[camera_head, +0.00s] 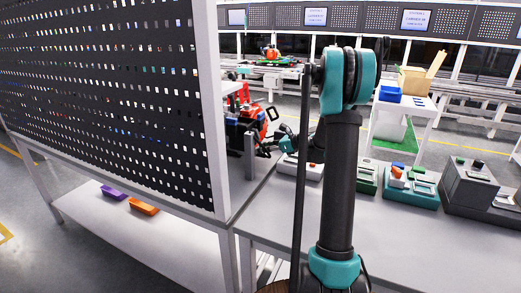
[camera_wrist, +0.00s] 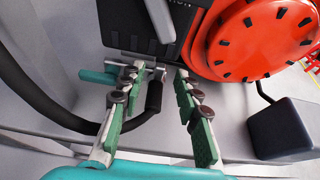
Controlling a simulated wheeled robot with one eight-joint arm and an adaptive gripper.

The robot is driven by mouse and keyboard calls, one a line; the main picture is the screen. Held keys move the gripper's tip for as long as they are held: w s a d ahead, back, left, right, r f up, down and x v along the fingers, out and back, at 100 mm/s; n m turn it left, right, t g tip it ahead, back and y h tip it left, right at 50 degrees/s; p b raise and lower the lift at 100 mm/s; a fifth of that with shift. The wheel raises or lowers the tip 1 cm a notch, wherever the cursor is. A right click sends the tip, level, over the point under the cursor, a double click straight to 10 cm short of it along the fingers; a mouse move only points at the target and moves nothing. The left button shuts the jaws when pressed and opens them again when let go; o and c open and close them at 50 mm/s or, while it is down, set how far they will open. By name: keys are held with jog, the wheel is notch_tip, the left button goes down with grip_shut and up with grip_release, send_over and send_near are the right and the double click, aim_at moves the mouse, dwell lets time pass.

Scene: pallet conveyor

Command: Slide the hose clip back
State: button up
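In the wrist view my gripper (camera_wrist: 156,76) is open, its two green-padded fingers apart. A black hose (camera_wrist: 153,97) passes behind the left finger and bends up between the fingers toward a small silver fitting (camera_wrist: 158,72). The hose clip cannot be told apart clearly; the silver metal near the left fingertip may be part of it. No finger is seen closed on the hose. In the head view my gripper (camera_head: 268,147) is small, beside the red and black machine (camera_head: 243,125), and the hose cannot be made out there.
A large orange-red disc (camera_wrist: 262,40) is close to the right finger. A dark block (camera_wrist: 287,128) is at the lower right. In the head view a perforated panel (camera_head: 110,90) stands at left, and teal-based fixtures (camera_head: 410,196) sit on the grey table (camera_head: 400,250), whose front is bare.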

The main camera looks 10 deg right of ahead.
jog(key=shift+w+a+f, duration=0.25)
jog(key=shift+w+a, duration=0.05)
jog(key=shift+a, duration=0.2)
grip_shut()
